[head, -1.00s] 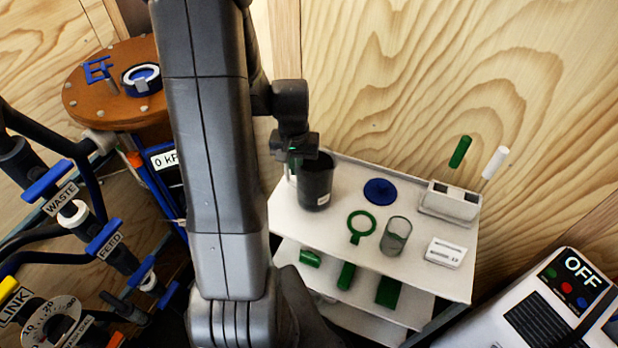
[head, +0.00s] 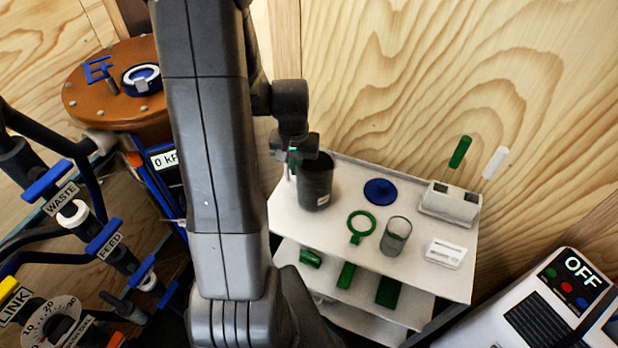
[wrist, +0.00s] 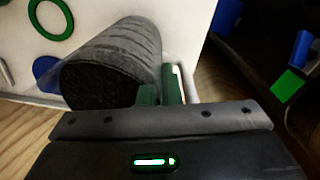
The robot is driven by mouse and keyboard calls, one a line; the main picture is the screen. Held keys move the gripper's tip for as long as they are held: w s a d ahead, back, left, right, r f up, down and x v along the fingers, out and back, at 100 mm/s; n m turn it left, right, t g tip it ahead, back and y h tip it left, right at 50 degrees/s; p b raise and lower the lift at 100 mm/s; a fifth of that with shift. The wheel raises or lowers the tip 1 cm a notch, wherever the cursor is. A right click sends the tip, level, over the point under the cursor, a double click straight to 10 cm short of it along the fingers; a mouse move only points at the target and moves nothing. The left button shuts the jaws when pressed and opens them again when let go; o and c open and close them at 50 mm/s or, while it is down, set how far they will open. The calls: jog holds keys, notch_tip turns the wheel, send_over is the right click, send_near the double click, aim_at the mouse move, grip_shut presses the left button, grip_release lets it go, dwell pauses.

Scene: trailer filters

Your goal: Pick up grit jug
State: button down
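The grit jug (head: 315,186), a dark grey cylinder with a small white label, stands upright at the left rear of the white cart's top. In the wrist view the jug (wrist: 112,62) shows large, with dark grit in its mouth, just left of and behind my green fingers. My gripper (wrist: 161,92) is at the jug's rim, on its handle side; the two fingers are close together. A pale strip shows right beside the fingers, but I cannot tell whether it is the handle or whether they clasp it. In the head view my gripper (head: 292,160) is partly hidden by my wrist.
The white cart top (head: 335,245) also holds a blue disc (head: 380,191), a green ring (head: 361,223), a clear beaker (head: 396,236), a white box (head: 446,254) and a holder (head: 450,203). A wooden wall stands behind. Valves and hoses crowd the left.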

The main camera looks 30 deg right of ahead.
jog(key=shift+r, duration=0.25)
dwell(0.4)
jog(key=shift+r, duration=4.8)
